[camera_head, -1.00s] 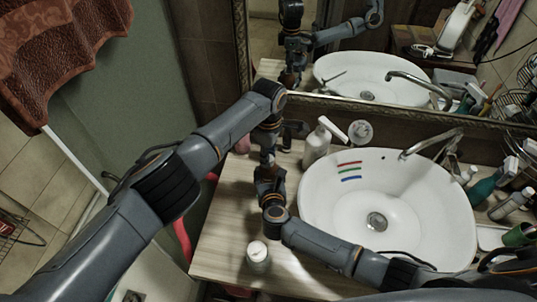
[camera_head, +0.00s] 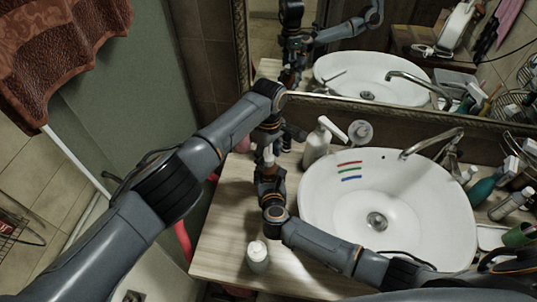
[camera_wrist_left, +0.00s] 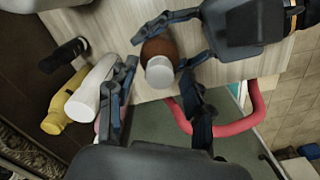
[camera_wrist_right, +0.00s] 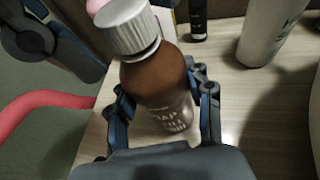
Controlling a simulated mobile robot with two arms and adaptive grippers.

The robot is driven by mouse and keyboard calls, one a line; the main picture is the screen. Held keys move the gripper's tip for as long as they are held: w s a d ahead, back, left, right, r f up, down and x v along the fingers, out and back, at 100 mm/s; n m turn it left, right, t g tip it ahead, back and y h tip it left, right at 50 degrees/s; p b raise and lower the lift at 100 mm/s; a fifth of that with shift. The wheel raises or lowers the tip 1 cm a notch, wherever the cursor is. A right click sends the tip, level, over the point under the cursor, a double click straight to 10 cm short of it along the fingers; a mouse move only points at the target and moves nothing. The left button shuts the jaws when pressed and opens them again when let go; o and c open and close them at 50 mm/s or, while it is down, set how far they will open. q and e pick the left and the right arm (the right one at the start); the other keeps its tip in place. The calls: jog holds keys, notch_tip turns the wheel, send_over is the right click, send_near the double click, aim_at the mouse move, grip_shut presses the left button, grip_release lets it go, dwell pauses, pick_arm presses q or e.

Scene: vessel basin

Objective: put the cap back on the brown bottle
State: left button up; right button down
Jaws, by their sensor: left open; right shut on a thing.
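The brown bottle (camera_wrist_right: 155,80) is upright, held in my right gripper (camera_wrist_right: 160,95), with a finger on each side. In the left wrist view the brown bottle (camera_wrist_left: 158,46) shows from above. The ribbed pale grey cap (camera_wrist_right: 128,28) is on top of the bottle's neck, and I cannot tell if it is fully seated. The cap also shows in the left wrist view (camera_wrist_left: 160,71) and as a pale spot in the head view (camera_head: 268,153). My left gripper (camera_wrist_left: 157,78) is open above the cap, its fingers apart on either side and clear of it.
A white pump bottle (camera_head: 318,146) stands behind, beside the white basin (camera_head: 310,205). A small white-topped jar (camera_head: 257,256) stands at the counter's front. A yellow bottle (camera_wrist_left: 60,110) and a dark tube (camera_wrist_left: 64,54) are nearby. The wooden counter (camera_head: 225,225) is clear at front left.

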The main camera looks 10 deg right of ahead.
pick_arm(q)
jog(key=shift+r, duration=2.25)
jog(key=shift+c, duration=0.2)
